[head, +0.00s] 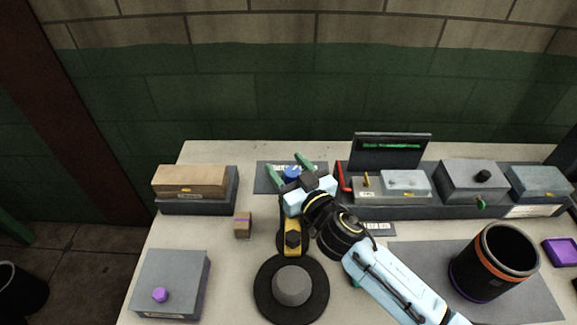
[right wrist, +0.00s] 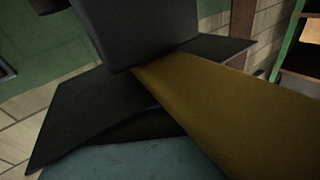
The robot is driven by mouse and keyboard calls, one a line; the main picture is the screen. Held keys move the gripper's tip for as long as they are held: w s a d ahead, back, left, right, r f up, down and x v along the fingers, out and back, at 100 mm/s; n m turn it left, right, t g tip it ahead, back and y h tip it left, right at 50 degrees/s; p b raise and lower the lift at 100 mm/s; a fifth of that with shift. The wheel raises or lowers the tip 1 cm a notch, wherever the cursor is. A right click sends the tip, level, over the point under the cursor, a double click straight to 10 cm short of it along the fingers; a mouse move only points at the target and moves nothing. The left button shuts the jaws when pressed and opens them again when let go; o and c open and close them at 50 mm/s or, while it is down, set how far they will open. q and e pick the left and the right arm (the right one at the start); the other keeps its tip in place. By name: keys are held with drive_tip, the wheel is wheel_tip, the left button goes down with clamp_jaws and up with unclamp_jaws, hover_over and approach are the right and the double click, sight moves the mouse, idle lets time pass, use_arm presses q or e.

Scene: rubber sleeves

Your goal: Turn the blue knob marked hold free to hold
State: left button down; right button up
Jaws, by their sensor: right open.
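The blue knob (head: 292,173) sits on a dark panel (head: 264,184) at the back of the bench, in the head view. Pale marks show on the panel behind the knob, too small to read. My right gripper (head: 289,169) is open, with one green fingertip on each side of the knob. I cannot tell if the fingers touch it. The gripper body hides the front of the knob and part of the panel. The right wrist view shows a dark block, dark plates and an ochre bar close up, and no clear knob. My left gripper is not in view.
A dark round base with a grey dome (head: 291,286) and a yellow-black piece (head: 292,240) stand in front of the panel. A row of grey boxes (head: 470,180) is to the right. A black cup (head: 494,262) stands front right. A small brown box (head: 243,225) is left.

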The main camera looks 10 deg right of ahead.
drive_tip(key=c, duration=1)
